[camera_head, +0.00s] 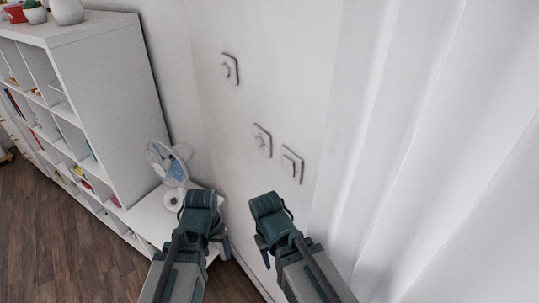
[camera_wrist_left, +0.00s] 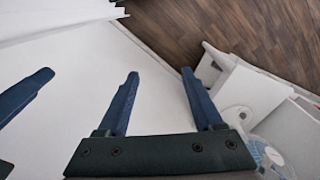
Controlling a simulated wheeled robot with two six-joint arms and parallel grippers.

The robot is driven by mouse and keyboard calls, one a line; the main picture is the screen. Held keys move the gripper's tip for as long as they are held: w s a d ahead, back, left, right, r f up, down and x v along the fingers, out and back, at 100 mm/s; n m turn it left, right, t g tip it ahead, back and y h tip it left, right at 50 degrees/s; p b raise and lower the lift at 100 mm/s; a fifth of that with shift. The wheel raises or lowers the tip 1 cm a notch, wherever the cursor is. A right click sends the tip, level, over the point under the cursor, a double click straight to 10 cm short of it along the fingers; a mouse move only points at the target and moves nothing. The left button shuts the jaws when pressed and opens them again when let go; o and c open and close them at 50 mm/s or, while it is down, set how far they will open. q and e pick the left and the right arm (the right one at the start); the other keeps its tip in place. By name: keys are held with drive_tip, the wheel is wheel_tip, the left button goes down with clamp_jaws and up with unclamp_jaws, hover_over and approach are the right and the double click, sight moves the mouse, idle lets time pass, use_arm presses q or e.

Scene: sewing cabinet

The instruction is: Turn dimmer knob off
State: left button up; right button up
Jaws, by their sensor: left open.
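Three pale square plates are on the white wall in the head view. The upper left plate (camera_head: 230,69) and the middle plate (camera_head: 262,140) each carry a small raised knob. The lower right plate (camera_head: 291,164) looks like a flat switch. I cannot tell which knob is the dimmer or how it is turned. My left gripper (camera_head: 220,243) is low, below the plates and apart from them. In the left wrist view its two blue fingers (camera_wrist_left: 161,90) are spread and empty. My right gripper (camera_head: 264,252) is beside it, its fingers mostly hidden by its wrist.
A white shelf unit (camera_head: 104,100) stands at the left, with a low white surface bearing a small fan (camera_head: 170,165). White curtains (camera_head: 430,150) hang at the right. Wooden floor (camera_head: 60,240) shows at lower left. The wall around the plates is clear.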

use_arm(q)
drive_tip(key=w+h, duration=0.1)
drive_tip(key=m+t+h+b, duration=0.1)
drive_tip(key=m+t+h, duration=0.95)
drive_tip(key=h, duration=0.25)
approach(257, 144)
drive_tip(key=shift+m, duration=0.35)
drive_tip(key=x, duration=0.8)
drive_tip(key=shift+w+a, duration=0.1)
drive_tip(key=shift+a, duration=0.05)
clamp_jaws()
